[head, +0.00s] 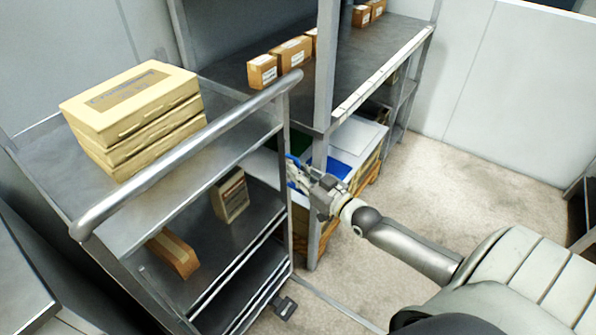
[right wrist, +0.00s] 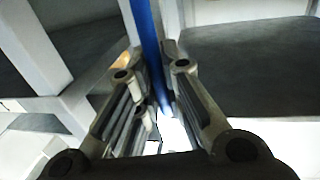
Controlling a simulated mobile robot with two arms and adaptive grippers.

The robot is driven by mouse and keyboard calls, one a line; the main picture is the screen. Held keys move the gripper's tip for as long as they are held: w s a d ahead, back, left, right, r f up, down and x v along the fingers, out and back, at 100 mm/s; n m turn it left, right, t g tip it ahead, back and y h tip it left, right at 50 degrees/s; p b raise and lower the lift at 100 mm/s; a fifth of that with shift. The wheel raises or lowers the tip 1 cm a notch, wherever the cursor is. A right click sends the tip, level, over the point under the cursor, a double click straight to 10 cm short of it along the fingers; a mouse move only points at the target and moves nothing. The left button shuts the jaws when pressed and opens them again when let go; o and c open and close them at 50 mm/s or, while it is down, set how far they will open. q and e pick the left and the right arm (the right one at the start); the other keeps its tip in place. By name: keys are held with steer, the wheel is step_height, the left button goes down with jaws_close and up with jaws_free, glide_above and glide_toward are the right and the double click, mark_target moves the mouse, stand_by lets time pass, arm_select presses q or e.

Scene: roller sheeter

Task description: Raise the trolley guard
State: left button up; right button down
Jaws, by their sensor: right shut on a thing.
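The grey metal trolley (head: 243,158) stands at the left in the head view, with a thick round handle rail (head: 175,163) along its near top edge. My right gripper (head: 303,180) is at the trolley's right corner post. It is shut on a narrow blue bar (head: 291,161), which looks like part of the guard. In the right wrist view the blue bar (right wrist: 149,45) runs steeply down between the fingers (right wrist: 158,95). Most of the guard is hidden or cannot be made out. My left gripper is not in view.
Stacked yellowish boxes (head: 131,98) sit on the trolley top, with a box (head: 230,195) and a brown piece (head: 173,253) below. A rack (head: 385,45) with small cartons (head: 291,50) stands close behind. Open floor (head: 450,185) lies to the right.

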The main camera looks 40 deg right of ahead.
mark_target(299, 162)
step_height(299, 162, up, 5)
steer(key=p, duration=0.4)
steer(key=shift+r+p, duration=0.2)
steer(key=shift+p, duration=0.2)
steer(key=shift+w, duration=0.1)
steer(key=c, duration=1.7)
jaws_free()
steer(key=shift+o, duration=0.9)
steer(key=shift+f, duration=0.1)
steer(key=shift+s, duration=0.25)
steer(key=s+d, duration=0.2)
steer(key=s, duration=0.9)
steer(key=shift+s, duration=0.3)
